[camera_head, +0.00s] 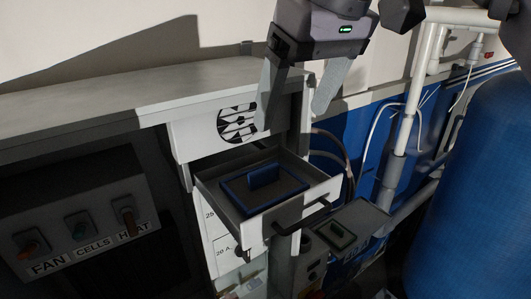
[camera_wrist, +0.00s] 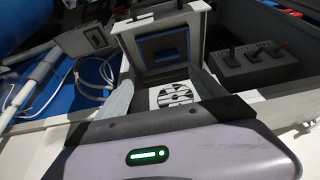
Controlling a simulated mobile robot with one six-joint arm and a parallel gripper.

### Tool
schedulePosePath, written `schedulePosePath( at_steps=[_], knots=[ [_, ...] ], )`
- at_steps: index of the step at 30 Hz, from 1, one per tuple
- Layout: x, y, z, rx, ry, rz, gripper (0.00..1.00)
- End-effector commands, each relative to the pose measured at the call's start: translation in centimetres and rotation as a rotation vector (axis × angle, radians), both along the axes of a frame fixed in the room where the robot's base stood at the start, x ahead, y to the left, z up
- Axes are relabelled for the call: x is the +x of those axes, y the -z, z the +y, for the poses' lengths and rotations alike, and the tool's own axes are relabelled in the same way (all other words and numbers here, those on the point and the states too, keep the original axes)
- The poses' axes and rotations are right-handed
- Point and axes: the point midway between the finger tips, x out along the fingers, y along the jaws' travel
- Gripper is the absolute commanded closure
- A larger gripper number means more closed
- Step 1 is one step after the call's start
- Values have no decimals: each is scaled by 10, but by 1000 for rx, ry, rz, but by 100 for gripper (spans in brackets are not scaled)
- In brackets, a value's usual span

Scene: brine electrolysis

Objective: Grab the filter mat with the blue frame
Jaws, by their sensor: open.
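The filter mat with the blue frame (camera_head: 282,189) lies flat in an open drawer (camera_head: 325,188), with a blue upright handle (camera_head: 264,176) in its middle. In the wrist view the mat's blue frame (camera_wrist: 165,46) shows in the drawer beyond the fingers. My gripper (camera_head: 291,115) is open and empty, its two grey fingers pointing down. It is above the drawer, apart from the mat. In the wrist view my gripper (camera_wrist: 163,78) has its fingers spread.
A panel with switches marked FAN, CELLS and HEAT (camera_head: 85,220) is at the left. A worktop (camera_head: 100,105) runs behind the drawer. White pipes (camera_head: 398,150), hoses and a large blue tank (camera_head: 480,190) stand at the right. Another small framed item (camera_head: 342,235) is beside the drawer.

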Motion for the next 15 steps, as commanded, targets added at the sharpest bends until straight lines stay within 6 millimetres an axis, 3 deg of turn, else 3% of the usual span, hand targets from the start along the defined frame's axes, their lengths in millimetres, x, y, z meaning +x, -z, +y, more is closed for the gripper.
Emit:
schedulePosePath(
  at_steps=[6,11,15],
  knots=[
    [17,58,13,1,1,1,20],
    [24,75,17,1,1,-1,20],
    [32,103,24,1,1,1,20]
  ],
)
